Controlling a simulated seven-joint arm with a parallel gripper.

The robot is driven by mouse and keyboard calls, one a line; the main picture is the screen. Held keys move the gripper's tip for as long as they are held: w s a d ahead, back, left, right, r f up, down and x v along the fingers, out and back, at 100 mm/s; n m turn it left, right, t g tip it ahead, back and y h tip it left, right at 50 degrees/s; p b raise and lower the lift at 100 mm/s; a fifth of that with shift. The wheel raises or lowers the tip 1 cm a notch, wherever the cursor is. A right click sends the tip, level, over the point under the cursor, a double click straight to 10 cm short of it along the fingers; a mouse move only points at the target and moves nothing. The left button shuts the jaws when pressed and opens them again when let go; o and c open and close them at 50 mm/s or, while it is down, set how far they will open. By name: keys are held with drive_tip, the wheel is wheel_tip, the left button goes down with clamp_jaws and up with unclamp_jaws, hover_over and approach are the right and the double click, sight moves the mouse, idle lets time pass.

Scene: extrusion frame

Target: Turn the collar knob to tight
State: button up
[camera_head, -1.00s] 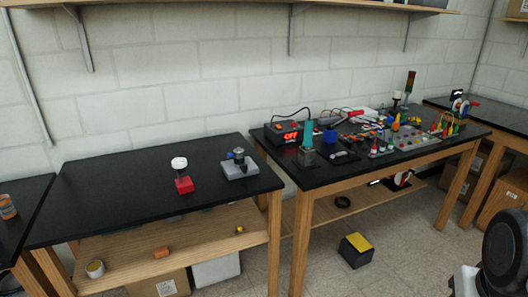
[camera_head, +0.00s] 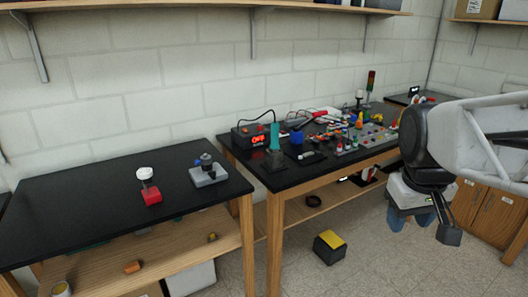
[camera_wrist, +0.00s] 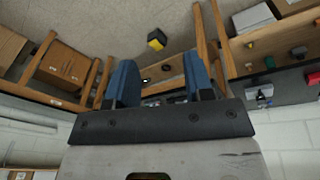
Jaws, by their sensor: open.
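Which part is the collar knob is too small to tell. On the left black table, a grey block (camera_head: 208,178) carries a dark and blue knob-like fitting (camera_head: 206,161). To its left, a red base (camera_head: 152,196) carries a white round top (camera_head: 145,173). In the wrist view the grey block (camera_wrist: 264,94) and the red base (camera_wrist: 314,78) show small at the right. My gripper (camera_head: 424,229) hangs at the right of the head view, in front of the right table and far from both fittings. Its two blue fingers (camera_wrist: 160,82) stand wide apart with nothing between them.
The right table (camera_head: 273,183) is crowded with a red-lit display box (camera_head: 262,133), a green upright piece (camera_head: 275,136) and coloured connectors. A yellow-topped black box (camera_head: 329,247) stands on the floor. A wooden shelf (camera_head: 200,6) runs along the wall above. The left table's front is clear.

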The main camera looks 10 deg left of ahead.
drive_tip(key=w+a+r+n+g+h, duration=0.1)
drive_tip(key=w+a+r+n, duration=0.3)
drive_tip(key=w+a, duration=0.75)
drive_tip(key=w+a+r+n, duration=0.2)
drive_tip(key=w+a+n, duration=0.45)
drive_tip(key=w, duration=0.85)
drive_tip(key=n+h, duration=0.3)
drive_tip(key=n, duration=1)
hover_over(197, 162)
drive_tip(key=s+a, duration=0.1)
drive_tip(key=a, duration=0.4)
wheel_tip(197, 162, down, 19)
drive_tip(key=shift+s+f+t, duration=0.1)
drive_tip(key=shift+s+t, duration=0.1)
drive_tip(key=shift+t, duration=0.2)
drive_tip(key=shift+x, duration=3.9)
drive_tip(key=shift+d, duration=0.1)
